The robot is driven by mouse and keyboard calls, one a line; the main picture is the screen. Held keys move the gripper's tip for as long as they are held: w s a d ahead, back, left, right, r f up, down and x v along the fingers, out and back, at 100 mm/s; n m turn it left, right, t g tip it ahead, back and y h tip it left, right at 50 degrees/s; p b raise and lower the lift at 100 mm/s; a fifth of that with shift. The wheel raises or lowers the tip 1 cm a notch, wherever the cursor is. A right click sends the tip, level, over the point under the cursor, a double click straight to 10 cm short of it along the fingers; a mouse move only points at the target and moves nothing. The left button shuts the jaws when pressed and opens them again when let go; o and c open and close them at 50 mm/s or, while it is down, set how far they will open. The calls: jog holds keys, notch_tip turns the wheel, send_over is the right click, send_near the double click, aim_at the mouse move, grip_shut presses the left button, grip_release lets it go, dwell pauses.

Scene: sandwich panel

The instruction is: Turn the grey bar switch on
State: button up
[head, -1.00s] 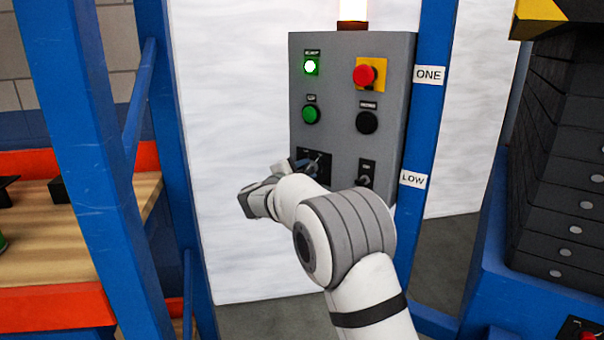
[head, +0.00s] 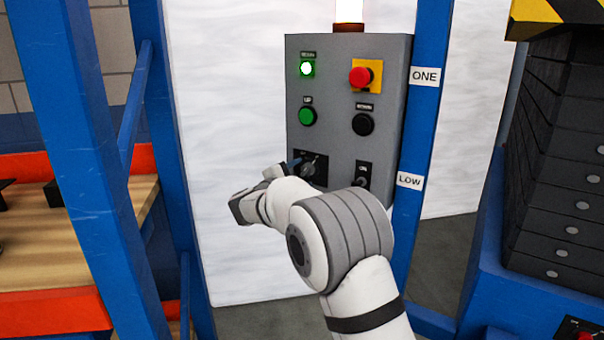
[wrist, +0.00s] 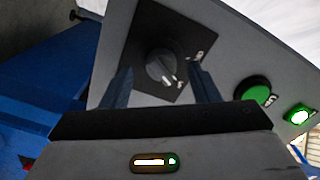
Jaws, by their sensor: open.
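The grey bar switch (wrist: 160,68) is a round knob with a raised bar on a black square plate. In the wrist view the bar slants, one end toward a small white mark at lower right. In the head view the switch (head: 309,169) sits at the lower left of the grey control panel (head: 338,150), partly hidden by my arm. My gripper (wrist: 160,84) is open, its fingers on either side of the knob in the wrist view, with gaps showing. Contact cannot be told. In the head view a fingertip of my gripper (head: 293,164) shows just left of the switch.
Above the switch are a green button (head: 307,116) and a lit green lamp (head: 306,69). A red mushroom button (head: 360,76), a black button (head: 363,124) and another small switch (head: 362,177) are on the right. Blue posts (head: 425,110) stand on both sides.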

jog(key=v, duration=0.5)
jog(key=shift+s+a, duration=0.2)
jog(key=shift+s, duration=0.15)
jog(key=s+d+r+n+y+p, duration=0.2)
jog(key=d+r+n+y+p, duration=0.25)
jog(key=r, duration=0.25)
jog(key=s+d+r+n+y+p, duration=0.2)
jog(key=d+r+n+y+p, duration=0.1)
jog(key=r+n+y+p, duration=0.3)
jog(key=s+d+f+n+g+p, duration=0.1)
jog(key=s+d, duration=0.5)
jog(key=s, duration=0.6)
jog(key=s+d+f+n+g+h+p, duration=0.1)
jog(key=s+d+n+g+p, duration=0.3)
jog(key=s, duration=0.8)
jog(key=s+d+f+n+g+p, duration=0.2)
jog(key=s+d+g+p, duration=0.2)
jog(key=s+d+g, duration=0.3)
jog(key=s+g, duration=0.1)
jog(key=s, duration=0.4)
jog(key=shift+d+h, duration=0.35)
jog(key=shift+d, duration=0.05)
jog(key=shift+f+n, duration=0.15)
jog(key=shift+n, duration=0.1)
jog(key=shift+c, duration=0.2)
